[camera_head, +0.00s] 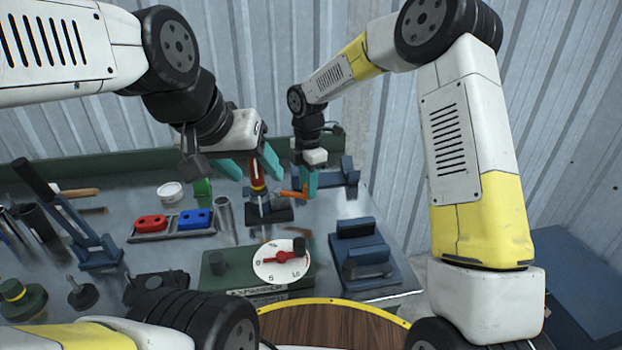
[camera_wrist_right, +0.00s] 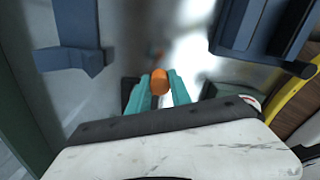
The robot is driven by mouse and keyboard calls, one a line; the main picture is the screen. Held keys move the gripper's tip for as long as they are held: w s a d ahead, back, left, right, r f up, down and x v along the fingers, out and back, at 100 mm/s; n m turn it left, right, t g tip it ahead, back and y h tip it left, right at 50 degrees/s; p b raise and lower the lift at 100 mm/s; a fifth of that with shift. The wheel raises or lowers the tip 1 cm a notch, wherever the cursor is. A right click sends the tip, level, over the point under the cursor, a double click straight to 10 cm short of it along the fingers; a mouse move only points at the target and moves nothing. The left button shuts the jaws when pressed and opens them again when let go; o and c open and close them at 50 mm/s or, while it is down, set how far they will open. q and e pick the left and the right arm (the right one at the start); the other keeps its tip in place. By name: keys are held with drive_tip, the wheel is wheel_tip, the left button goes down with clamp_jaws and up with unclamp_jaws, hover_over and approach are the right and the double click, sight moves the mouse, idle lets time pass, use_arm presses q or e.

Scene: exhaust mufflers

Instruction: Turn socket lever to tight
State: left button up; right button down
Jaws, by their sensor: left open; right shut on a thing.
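The socket lever (camera_head: 291,194) is an orange bar pointing right from a small dark stand. In the right wrist view its orange end (camera_wrist_right: 160,82) sits between two teal fingers. My right gripper (camera_head: 308,185) is shut on that end. Next to the lever a red-orange upright part (camera_head: 258,178) with a pale band rises from a dark base (camera_head: 270,213). My left gripper (camera_head: 250,168) is open, its teal fingers to either side of the upright part's top. Whether they touch it I cannot tell. The lever's joint with the upright part is partly hard to make out.
A dial with a red pointer (camera_head: 282,260) sits on a green box (camera_head: 215,272) in front. Blue holders stand right (camera_head: 368,255) and behind (camera_head: 340,178). A tray with red (camera_head: 150,222) and blue (camera_head: 196,219) blocks and a metal cylinder (camera_head: 225,215) stand left.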

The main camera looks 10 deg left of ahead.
drive_tip(key=shift+w+n, duration=0.35)
drive_tip(key=shift+n, duration=0.05)
drive_tip(key=shift+w+r, duration=0.1)
drive_tip(key=c, duration=1.2)
unclamp_jaws()
drive_tip(key=shift+o, duration=0.2)
wheel_tip(320, 180, up, 7)
drive_tip(key=shift+f, duration=0.15)
drive_tip(key=shift+r, duration=0.5)
